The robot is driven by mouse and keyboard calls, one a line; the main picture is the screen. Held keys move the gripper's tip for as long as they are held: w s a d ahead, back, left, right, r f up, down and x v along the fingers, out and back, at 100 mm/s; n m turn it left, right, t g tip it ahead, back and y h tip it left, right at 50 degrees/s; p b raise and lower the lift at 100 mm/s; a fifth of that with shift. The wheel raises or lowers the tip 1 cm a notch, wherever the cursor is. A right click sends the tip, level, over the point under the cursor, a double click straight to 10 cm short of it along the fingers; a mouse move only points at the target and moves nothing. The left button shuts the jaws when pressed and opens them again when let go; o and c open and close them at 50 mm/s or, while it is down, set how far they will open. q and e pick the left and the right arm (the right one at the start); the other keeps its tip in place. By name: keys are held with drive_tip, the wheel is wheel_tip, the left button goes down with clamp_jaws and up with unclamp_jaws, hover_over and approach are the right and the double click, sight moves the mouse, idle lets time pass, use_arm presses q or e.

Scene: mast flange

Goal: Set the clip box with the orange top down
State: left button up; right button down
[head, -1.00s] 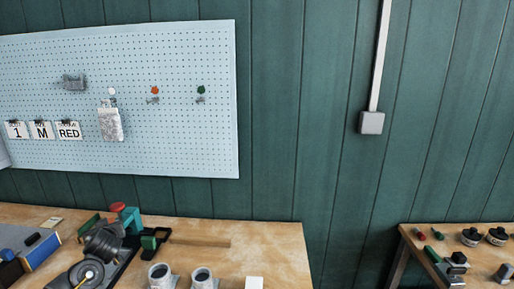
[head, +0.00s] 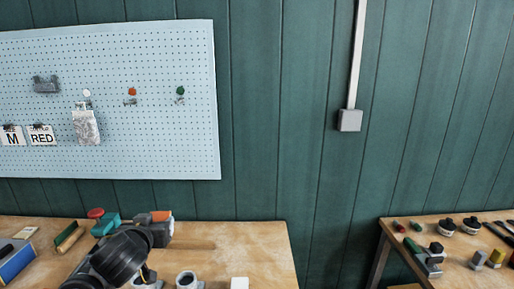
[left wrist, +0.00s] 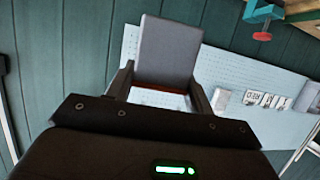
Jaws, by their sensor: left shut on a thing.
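The clip box is a grey block with an orange end. In the head view its orange top (head: 161,216) shows at the tip of my left gripper (head: 158,234), above the left part of the wooden bench. In the left wrist view the grey clip box (left wrist: 167,50) stands between the two dark fingers of my left gripper (left wrist: 162,92), with a thin orange edge near the palm. The left gripper is shut on it. My dark wrist hides part of the bench below. My right gripper is not in view.
A teal vise (head: 105,225) with a red knob stands just left of the gripper. The bench's right part (head: 262,245) is clear. A pegboard (head: 150,110) hangs behind.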

use_arm(q)
drive_tip(key=s+d+r+m+h, duration=0.1)
drive_tip(key=s+d+r, duration=0.2)
drive_tip(key=s+d, duration=0.1)
wheel_tip(320, 180, down, 7)
drive_tip(key=s+b, duration=0.1)
drive_tip(key=b, duration=0.5)
drive_tip(key=shift+d+r+b, duration=0.15)
drive_tip(key=shift+b, duration=0.15)
